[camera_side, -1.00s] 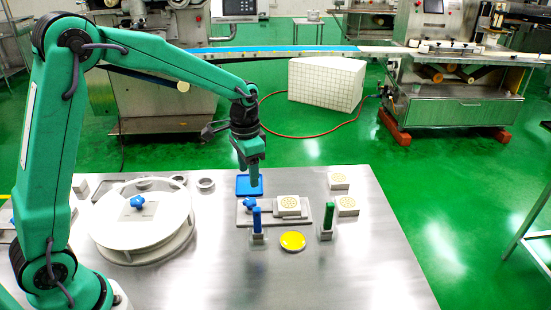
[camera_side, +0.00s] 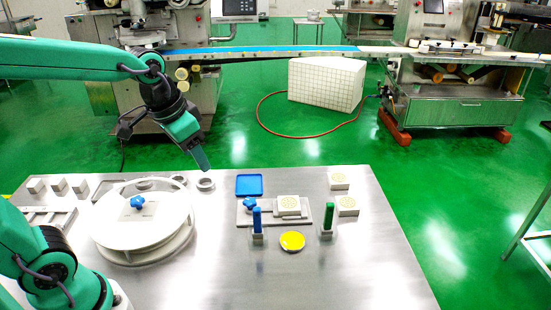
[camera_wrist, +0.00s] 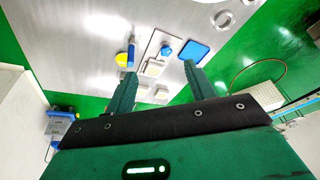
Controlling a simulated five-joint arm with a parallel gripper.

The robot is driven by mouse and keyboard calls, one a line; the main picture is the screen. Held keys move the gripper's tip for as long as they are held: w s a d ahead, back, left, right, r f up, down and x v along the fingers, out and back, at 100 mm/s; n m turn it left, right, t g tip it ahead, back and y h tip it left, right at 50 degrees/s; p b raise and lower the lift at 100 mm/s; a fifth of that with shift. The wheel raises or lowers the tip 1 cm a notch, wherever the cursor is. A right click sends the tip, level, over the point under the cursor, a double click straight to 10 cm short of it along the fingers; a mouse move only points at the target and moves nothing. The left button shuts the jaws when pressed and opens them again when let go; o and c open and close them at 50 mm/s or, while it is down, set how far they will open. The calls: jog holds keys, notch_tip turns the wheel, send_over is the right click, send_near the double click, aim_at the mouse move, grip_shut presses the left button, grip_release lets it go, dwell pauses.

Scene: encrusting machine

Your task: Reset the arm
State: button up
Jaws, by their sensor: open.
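My gripper (camera_side: 203,160) hangs in the air above the back edge of the metal table (camera_side: 330,265), near the small round rings behind the large white turntable. In the wrist view my gripper (camera_wrist: 156,68) shows two green fingers spread apart, with nothing held between them. The arm reaches in from the left at the top of the side view.
A white turntable (camera_side: 112,235) with a blue knob stands at left. A blue tray (camera_side: 250,185), a fixture with a white patterned block (camera_side: 288,205), blue (camera_side: 257,220) and green (camera_side: 327,217) upright pieces and a yellow disc (camera_side: 292,241) stand at centre. The front right is clear.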

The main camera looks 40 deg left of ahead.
jog(key=s+n+t, duration=0.1)
jog(key=s+t, duration=0.1)
jog(key=s, duration=0.6)
jog(key=shift+s+r+n, duration=0.2)
jog(key=shift+s+n, duration=0.1)
jog(key=shift+s, duration=0.1)
